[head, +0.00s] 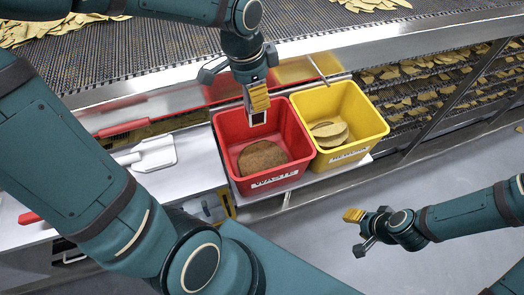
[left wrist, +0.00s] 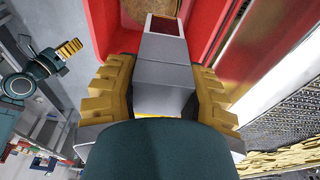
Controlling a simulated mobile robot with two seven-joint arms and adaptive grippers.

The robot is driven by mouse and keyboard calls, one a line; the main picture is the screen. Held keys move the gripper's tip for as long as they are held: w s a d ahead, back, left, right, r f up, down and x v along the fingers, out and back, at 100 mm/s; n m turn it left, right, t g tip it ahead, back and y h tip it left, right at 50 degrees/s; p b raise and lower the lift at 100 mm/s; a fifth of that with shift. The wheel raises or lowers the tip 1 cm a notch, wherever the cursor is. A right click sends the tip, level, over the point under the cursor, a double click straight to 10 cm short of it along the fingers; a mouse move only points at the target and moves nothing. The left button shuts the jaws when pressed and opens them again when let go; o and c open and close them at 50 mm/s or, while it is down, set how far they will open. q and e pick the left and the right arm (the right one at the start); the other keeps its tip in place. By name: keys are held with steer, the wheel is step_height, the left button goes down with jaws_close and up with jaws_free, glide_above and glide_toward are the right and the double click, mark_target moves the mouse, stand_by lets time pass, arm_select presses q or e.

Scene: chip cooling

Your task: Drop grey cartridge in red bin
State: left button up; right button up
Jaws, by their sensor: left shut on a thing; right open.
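The red bin (head: 229,132) stands in the middle of the head view, with a white label on its front and a brown round piece (head: 262,157) lying inside. The cartridge's lower end, with a dark red face, points into the bin. My right gripper (head: 362,217) is open and empty over the floor at the right.
A yellow bin (head: 372,125) with round chips inside stands right beside the red bin. A white scraper (head: 155,154) lies on the metal shelf to the left. The mesh conveyor (head: 150,55) with chips runs behind, its metal edge close to my left gripper.

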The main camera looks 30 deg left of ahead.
arm_select(q)
steer(key=shift+w+f+b, duration=0.15)
steer(key=shift+f+b, duration=1.4)
steer(key=shift+f, duration=0.75)
arm_select(e)
steer(key=f, duration=0.4)
steer(key=shift+w+f, duration=0.1)
steer(key=shift+w, duration=0.1)
arm_select(q)
steer(key=o, duration=1.2)
steer(key=shift+o, duration=0.2)
steer(key=r, duration=0.4)
steer(key=s+r, duration=0.1)
steer(key=r, duration=0.3)
steer(key=a+r, duration=0.1)
steer(key=r, duration=0.3)
steer(key=shift+s+a, duration=0.1)
steer(key=shift+s, duration=0.1)
